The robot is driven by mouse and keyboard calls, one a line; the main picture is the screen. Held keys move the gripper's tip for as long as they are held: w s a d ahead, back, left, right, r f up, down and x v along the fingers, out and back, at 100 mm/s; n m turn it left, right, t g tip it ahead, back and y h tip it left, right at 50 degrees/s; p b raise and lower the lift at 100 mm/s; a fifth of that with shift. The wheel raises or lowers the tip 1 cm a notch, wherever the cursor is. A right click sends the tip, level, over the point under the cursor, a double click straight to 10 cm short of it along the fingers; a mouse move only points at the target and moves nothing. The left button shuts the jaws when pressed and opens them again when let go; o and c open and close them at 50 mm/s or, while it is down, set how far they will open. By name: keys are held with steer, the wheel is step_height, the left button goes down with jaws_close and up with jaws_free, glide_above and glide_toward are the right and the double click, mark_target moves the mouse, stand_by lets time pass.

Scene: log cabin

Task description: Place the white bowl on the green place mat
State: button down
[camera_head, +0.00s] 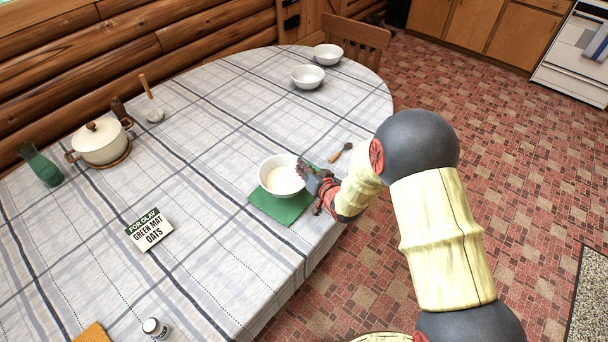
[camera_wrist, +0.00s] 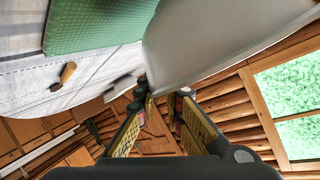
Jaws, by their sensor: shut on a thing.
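The white bowl (camera_head: 281,178) has pale contents and looks about level. My gripper (camera_head: 308,171) is shut on its right rim. The green place mat (camera_head: 282,209) lies near the table's right edge; the bowl covers its upper part in the head view. In the wrist view the bowl's outer wall (camera_wrist: 205,40) fills the upper middle, between the fingers (camera_wrist: 162,96), beside the mat (camera_wrist: 95,22). I cannot tell whether the bowl touches the mat or hangs just above it.
A wooden spoon (camera_head: 341,151) lies behind my gripper. Two other white bowls (camera_head: 308,77) (camera_head: 328,54) stand at the far end. A lidded pot (camera_head: 100,142) and green carafe (camera_head: 40,164) stand left. The table's middle is clear.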

mark_target(285, 180)
steer(key=shift+w+f, duration=0.35)
steer(key=shift+f, duration=0.05)
steer(key=shift+f+b, duration=0.75)
steer(key=shift+f, duration=0.6)
steer(key=shift+f, duration=0.2)
steer(key=c, duration=1.9)
jaws_free()
steer(key=shift+s, duration=0.1)
